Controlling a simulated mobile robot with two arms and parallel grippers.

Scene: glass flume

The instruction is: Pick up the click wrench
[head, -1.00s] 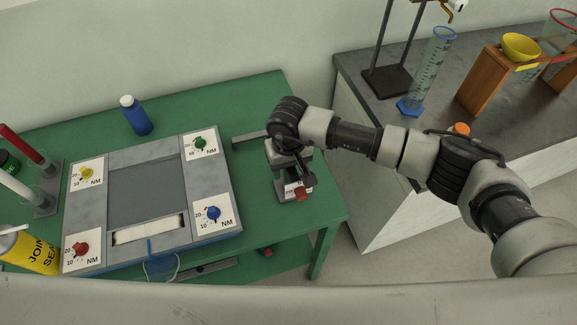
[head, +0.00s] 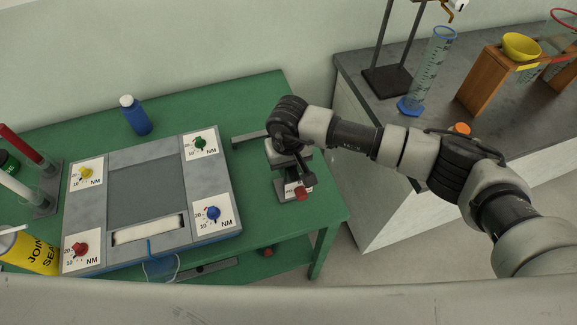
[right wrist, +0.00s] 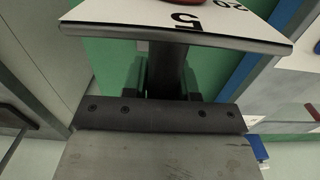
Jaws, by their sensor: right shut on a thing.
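The click wrench, as far as I can make it out, is a grey piece with a white label and a red end (head: 301,194) near the right edge of the green table. My right gripper (head: 307,179) reaches down over it and hides part of it. In the right wrist view a dark bar (right wrist: 168,72) stands between the fingers of my right gripper (right wrist: 166,82), which is shut on it. A white plate (right wrist: 240,30) marked 5 and 20, with a red part, sits at the far end of that bar. My left gripper is not in view.
A grey panel (head: 223,182) with several coloured dials lies on the green table (head: 265,100). A blue bottle (head: 136,115) stands behind it, and a grey bar (head: 249,138) lies left of the gripper. A grey-topped bench (head: 350,75) with glassware stands at right.

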